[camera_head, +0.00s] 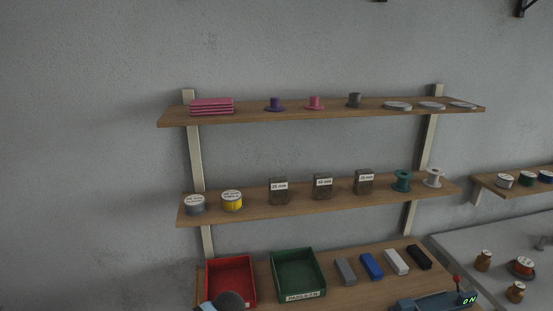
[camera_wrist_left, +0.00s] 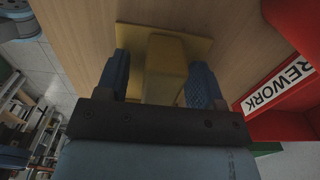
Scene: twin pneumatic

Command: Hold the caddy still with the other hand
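No thing that I can surely name as the caddy shows. In the left wrist view a yellow block (camera_wrist_left: 165,62) stands on a flat yellow plate (camera_wrist_left: 195,47) on the wooden bench. My left gripper (camera_wrist_left: 160,92) has its two blue fingers on either side of this block. A gap shows between the left finger and the block, so the gripper looks open around it. Contact at the right finger is hard to tell. The block's lower part in the picture is hidden by the gripper body. My right gripper is in neither view.
A red tray (camera_wrist_left: 287,120) labelled REWORK is close to the right finger. In the head view, a red tray (camera_head: 254,280) and green tray (camera_head: 322,270) stand on the bench with several small blocks and a device (camera_head: 435,302). Two stocked shelves (camera_head: 330,114) hang above.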

